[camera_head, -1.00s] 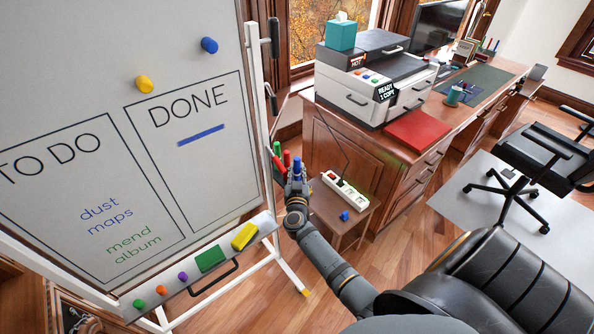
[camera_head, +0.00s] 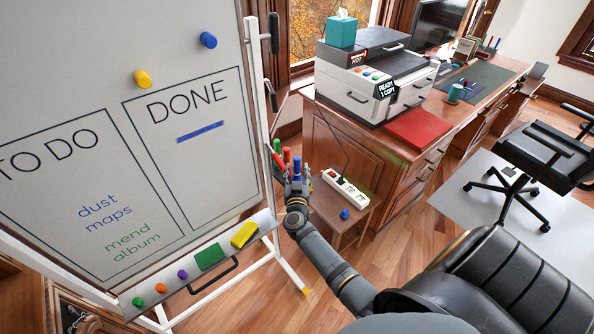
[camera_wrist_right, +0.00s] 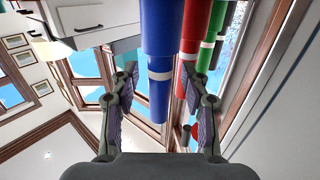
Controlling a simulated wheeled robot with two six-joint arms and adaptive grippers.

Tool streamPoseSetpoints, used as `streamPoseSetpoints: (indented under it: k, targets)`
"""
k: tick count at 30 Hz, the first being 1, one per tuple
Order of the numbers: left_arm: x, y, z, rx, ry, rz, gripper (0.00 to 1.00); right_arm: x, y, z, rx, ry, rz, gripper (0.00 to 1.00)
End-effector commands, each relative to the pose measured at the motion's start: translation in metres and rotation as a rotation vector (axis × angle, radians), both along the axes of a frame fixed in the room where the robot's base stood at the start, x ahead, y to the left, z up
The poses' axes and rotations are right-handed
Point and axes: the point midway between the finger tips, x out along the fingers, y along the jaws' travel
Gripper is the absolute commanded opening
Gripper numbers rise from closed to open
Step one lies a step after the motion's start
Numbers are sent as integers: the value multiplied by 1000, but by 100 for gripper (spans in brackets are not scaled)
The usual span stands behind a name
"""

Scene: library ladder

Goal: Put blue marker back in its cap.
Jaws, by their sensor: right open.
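The blue marker (camera_wrist_right: 160,60) is in the right wrist view, between the two fingers of my right gripper (camera_wrist_right: 160,112). A white band crosses it, with blue on both sides of the band. The fingers are apart, with gaps on both sides of the marker. In the head view the blue marker (camera_head: 297,164) shows upright at my right gripper (camera_head: 297,174), beside the whiteboard's edge. I cannot tell which blue part is the cap or how it is seated. My left gripper is out of view.
A red marker (camera_wrist_right: 194,35) and a green marker (camera_wrist_right: 210,40) stand close beside the blue one. The whiteboard (camera_head: 60,70) is left of the gripper. A low stool (camera_head: 330,212) holds a power strip (camera_head: 346,189) and a small blue object (camera_head: 345,214).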

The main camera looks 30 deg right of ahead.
Motion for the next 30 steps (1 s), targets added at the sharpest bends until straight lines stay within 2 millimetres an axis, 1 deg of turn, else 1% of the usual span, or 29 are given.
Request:
streamPoseSetpoints:
  k: [4, 9, 12, 15, 20, 30]
  targets:
    - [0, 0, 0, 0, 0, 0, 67, -21, 14, -1, 3, 3, 0, 46]
    - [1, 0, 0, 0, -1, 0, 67, -56, 38, 0, 5, 2, -2, 46]
    - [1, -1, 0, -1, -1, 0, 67, -74, 49, 1, 4, 2, -2, 46]
    - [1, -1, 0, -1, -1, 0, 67, -87, 59, 1, 2, 2, -1, 46]
    - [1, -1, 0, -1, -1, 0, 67, -97, 65, 2, 1, 0, -1, 46]
    - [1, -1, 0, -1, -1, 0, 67, -97, 66, 2, 0, 0, 0, 46]
